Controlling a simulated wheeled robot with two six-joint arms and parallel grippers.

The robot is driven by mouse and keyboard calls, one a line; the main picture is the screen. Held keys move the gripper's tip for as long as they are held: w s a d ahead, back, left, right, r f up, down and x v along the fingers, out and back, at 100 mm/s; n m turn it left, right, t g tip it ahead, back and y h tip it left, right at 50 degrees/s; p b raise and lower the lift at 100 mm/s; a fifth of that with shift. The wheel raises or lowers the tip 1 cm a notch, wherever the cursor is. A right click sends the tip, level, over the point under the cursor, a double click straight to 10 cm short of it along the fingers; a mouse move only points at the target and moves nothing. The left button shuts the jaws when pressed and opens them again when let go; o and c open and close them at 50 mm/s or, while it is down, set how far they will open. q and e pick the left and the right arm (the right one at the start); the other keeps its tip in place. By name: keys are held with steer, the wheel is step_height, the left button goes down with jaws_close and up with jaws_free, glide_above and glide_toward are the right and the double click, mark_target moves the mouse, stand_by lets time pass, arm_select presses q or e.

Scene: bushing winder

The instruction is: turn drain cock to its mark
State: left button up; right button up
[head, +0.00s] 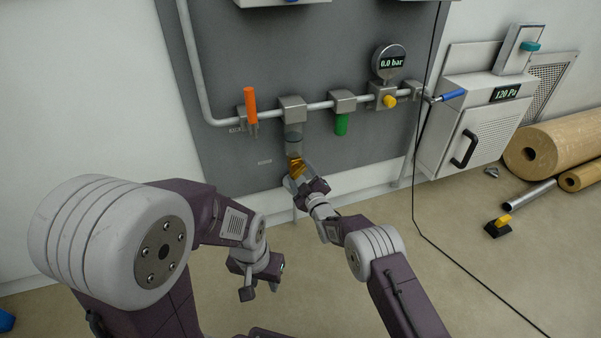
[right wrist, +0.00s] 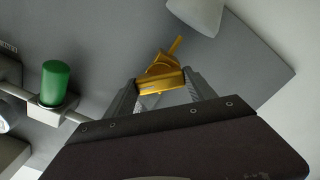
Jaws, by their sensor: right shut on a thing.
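The yellow drain cock (head: 296,164) sits at the bottom of the grey filter bowl (head: 293,143), which hangs below a pipe block on the wall panel. My right gripper (head: 296,177) reaches up from below and is shut on the cock. In the right wrist view the yellow cock (right wrist: 160,78) is between the two grey fingers (right wrist: 162,95), with a thin lever sticking out above it. No mark can be made out on it. My left gripper (head: 261,290) hangs low, away from the panel, with its fingers apart and empty.
The pipe carries an orange handle (head: 250,104), a green handle (head: 341,125), a yellow knob (head: 389,101) and a gauge (head: 389,61) reading 0.0 bar. Rolls (head: 562,147) and a black cable (head: 440,244) lie on the floor.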

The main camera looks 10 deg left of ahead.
steer(key=n, duration=0.4)
steer(key=shift+n+p, duration=0.3)
steer(key=shift+p, duration=0.1)
steer(key=shift+f+n+p, duration=0.1)
steer(key=shift+n+p, duration=0.2)
steer(key=shift+n, duration=1.9)
steer(key=o, duration=1.4)
steer(key=shift+s, duration=0.1)
